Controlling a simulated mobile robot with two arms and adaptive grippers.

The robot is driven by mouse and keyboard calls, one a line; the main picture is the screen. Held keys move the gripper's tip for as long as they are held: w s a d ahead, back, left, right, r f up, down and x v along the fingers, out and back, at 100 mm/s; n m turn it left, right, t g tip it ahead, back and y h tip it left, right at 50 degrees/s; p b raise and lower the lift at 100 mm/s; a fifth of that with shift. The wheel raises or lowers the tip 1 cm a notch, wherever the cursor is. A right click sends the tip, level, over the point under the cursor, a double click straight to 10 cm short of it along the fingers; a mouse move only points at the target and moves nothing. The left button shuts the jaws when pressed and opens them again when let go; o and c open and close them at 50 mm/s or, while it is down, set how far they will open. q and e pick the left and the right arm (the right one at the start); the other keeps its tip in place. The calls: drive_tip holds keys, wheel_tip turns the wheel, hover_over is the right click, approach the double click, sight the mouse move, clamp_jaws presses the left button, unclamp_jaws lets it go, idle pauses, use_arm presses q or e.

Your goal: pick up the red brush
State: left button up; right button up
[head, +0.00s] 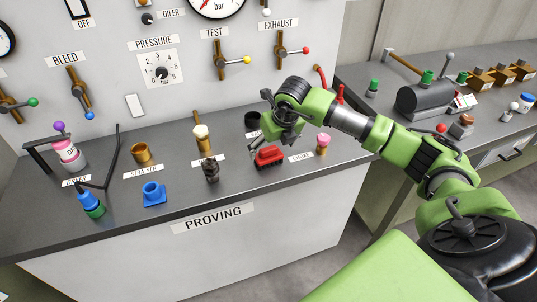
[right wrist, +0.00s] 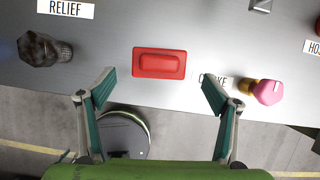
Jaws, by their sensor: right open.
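The red brush (head: 269,155) lies on the dark counter top of the PROVING bench, with a dark lower edge. In the right wrist view the brush (right wrist: 159,63) appears as a red block with a raised oblong top. My right gripper (head: 276,132) is above and close to the brush in the head view. In the right wrist view its fingers (right wrist: 158,76) are spread wide, one to each side of the brush and apart from it. Nothing is between them but the view of the brush. My left gripper is not in view.
A pink-topped brass piece (head: 322,145) stands right of the brush. A dark knurled fitting (head: 211,170) and a cream-topped brass piece (head: 202,139) stand left. A dark cup (head: 252,120) is behind. The counter's front strip below the brush is clear.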

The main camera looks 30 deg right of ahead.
sight(270, 150)
drive_tip(key=shift+w+f, duration=0.1)
drive_tip(key=shift+f, duration=0.15)
drive_tip(key=shift+w+f+p, duration=0.25)
drive_tip(key=shift+f+p, duration=0.2)
drive_tip(key=shift+p, duration=0.1)
drive_tip(key=p+x, duration=0.1)
drive_tip(key=x, duration=0.2)
drive_tip(key=shift+w+f, duration=0.1)
drive_tip(key=shift+w, duration=0.15)
drive_tip(key=shift+w+f+p, duration=0.15)
drive_tip(key=shift+f+p, duration=0.15)
drive_tip(key=shift+f, duration=0.15)
drive_tip(key=c, duration=1.3)
